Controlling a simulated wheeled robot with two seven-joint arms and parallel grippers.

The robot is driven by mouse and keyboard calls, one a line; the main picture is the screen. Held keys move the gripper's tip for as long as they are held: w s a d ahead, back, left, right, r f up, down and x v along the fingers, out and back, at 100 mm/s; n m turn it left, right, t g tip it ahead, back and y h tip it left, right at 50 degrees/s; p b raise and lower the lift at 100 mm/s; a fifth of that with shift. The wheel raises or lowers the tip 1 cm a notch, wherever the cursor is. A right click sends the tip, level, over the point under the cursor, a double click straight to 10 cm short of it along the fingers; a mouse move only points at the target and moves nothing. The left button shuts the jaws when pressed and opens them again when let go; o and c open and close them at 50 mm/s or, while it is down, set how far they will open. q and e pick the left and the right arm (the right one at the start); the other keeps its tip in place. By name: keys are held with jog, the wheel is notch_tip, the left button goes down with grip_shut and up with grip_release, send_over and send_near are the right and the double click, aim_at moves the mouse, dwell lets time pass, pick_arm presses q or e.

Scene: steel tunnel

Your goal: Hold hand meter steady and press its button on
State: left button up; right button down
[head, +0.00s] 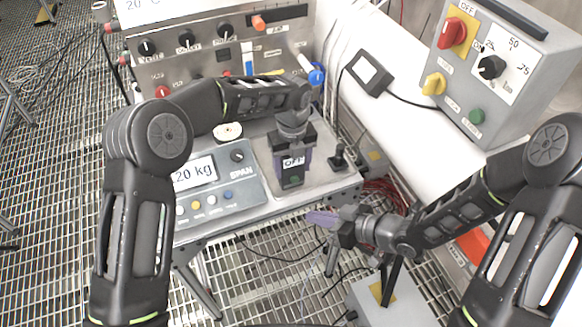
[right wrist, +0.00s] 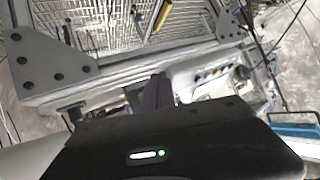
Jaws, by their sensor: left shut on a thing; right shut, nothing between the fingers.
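The hand meter (head: 290,177) is a dark purple-grey handheld box with a small display reading OFF and a green button (head: 295,181) low on its face. It is upright at the right end of the bench, beside the scale. My left gripper (head: 292,143) comes down from above and is shut on its top part. My right gripper (head: 322,218) is shut and empty, to the right of and below the meter, off the bench's front edge, with its purple fingertips pointing left and apart from the meter. In the right wrist view the fingers (right wrist: 157,92) show only partly above the dark wrist housing.
A scale (head: 213,187) reading 20 kg is left of the meter. A small black joystick (head: 339,157) stands to its right. A knobbed panel (head: 222,45) is behind, and a grey switch box (head: 505,65) is at upper right. Open grating (head: 275,262) lies in front.

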jog(key=shift+a+r, duration=0.15)
jog(key=shift+r, duration=0.05)
send_near(286, 185)
jog(key=shift+s+x, duration=0.2)
jog(key=shift+x, duration=1.65)
jog(key=shift+w+a+f, duration=0.1)
dwell(0.9)
jog(key=shift+w+a, duration=0.15)
jog(key=shift+w, duration=0.15)
jog(key=shift+s, duration=0.4)
dwell(0.3)
